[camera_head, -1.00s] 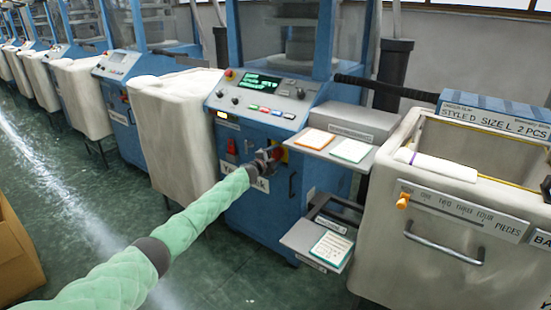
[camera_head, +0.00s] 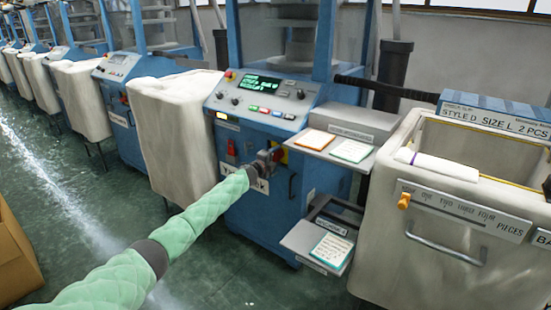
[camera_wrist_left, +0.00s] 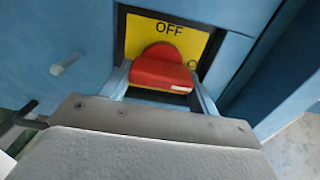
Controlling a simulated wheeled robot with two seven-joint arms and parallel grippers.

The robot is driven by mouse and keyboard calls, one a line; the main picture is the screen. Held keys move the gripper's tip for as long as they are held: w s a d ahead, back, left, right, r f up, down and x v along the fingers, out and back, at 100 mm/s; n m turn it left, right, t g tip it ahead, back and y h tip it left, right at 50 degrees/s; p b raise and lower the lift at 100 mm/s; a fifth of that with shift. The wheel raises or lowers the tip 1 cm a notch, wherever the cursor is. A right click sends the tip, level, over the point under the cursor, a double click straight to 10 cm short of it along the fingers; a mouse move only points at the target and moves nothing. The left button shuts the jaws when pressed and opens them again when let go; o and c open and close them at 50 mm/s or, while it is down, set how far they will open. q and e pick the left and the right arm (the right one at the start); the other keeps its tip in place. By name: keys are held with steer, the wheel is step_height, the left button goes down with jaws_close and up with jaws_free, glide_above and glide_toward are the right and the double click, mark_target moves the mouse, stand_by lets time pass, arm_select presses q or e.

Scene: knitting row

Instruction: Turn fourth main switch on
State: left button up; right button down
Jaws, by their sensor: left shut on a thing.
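The main switch is a red rotary handle (camera_wrist_left: 163,70) on a yellow plate (camera_wrist_left: 135,38) in the left wrist view. "OFF" is printed above the handle, and part of another letter shows at its lower right. My left gripper (camera_wrist_left: 164,88) is shut on the red handle, one finger on each side. In the head view my left gripper (camera_head: 272,157) is at the front of the blue knitting machine (camera_head: 262,200), below its control panel, and mostly covers the switch. The lower part of the handle is hidden by the gripper body. My right gripper does not show.
The control panel (camera_head: 262,97) has a lit green screen and coloured buttons. Card shelves (camera_head: 345,143) stick out right of the switch. A pale fabric bin (camera_head: 180,125) stands to the left, a large bin (camera_head: 450,262) to the right. A cardboard box (camera_head: 15,255) is at lower left.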

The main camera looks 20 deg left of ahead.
arm_select(q)
steer(key=o, duration=0.7)
steer(key=shift+d+f, duration=0.1)
steer(key=shift+s, duration=0.1)
steer(key=shift+s+a, duration=0.25)
steer(key=v, duration=0.7)
steer(key=shift+p, duration=0.45)
